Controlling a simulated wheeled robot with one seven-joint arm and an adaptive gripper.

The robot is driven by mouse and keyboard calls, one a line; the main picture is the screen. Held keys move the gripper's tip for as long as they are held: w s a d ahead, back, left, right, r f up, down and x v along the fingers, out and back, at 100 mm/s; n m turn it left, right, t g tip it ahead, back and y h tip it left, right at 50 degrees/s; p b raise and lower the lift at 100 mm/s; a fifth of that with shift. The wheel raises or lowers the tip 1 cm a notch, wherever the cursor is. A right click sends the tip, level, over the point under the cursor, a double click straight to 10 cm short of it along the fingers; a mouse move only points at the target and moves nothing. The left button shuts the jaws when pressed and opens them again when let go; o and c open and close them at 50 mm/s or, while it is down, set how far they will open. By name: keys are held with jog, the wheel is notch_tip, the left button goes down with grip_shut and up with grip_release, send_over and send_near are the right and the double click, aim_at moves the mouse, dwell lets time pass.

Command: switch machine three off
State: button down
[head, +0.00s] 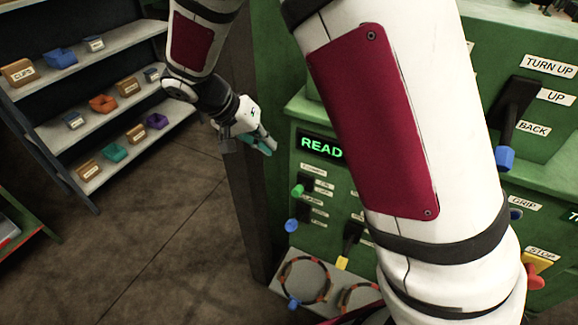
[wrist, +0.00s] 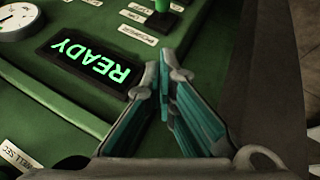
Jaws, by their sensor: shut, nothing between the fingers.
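A green machine (head: 300,108) stands in the middle and right of the head view, partly hidden behind my arm. Its lit display (head: 321,146) reads READY in green, cut off by my arm; the whole word shows in the wrist view (wrist: 92,68). A red knob on a yellow plate (head: 538,270) sits under a STOP label at the lower right. I cannot tell the machine's number. My gripper (head: 270,145) is shut and empty, left of the display. In the wrist view the teal-padded fingers (wrist: 164,78) meet beside the display, over the panel's edge.
A green knob (head: 298,190), a blue knob (head: 291,225) and a yellow-tipped lever (head: 343,262) are below the display. A blue-tipped lever (head: 504,157) is at right. Ringed sleeves (head: 306,281) lie below. Shelves (head: 100,120) with small bins stand left; the floor between is clear.

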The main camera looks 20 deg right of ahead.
dwell(0.3)
jog(key=p, duration=0.3)
send_near(300, 189)
jog(key=w+d+f, duration=0.4)
jog(key=shift+s+f, duration=0.35)
jog(key=shift+s, duration=0.05)
jog(key=shift+w, duration=0.1)
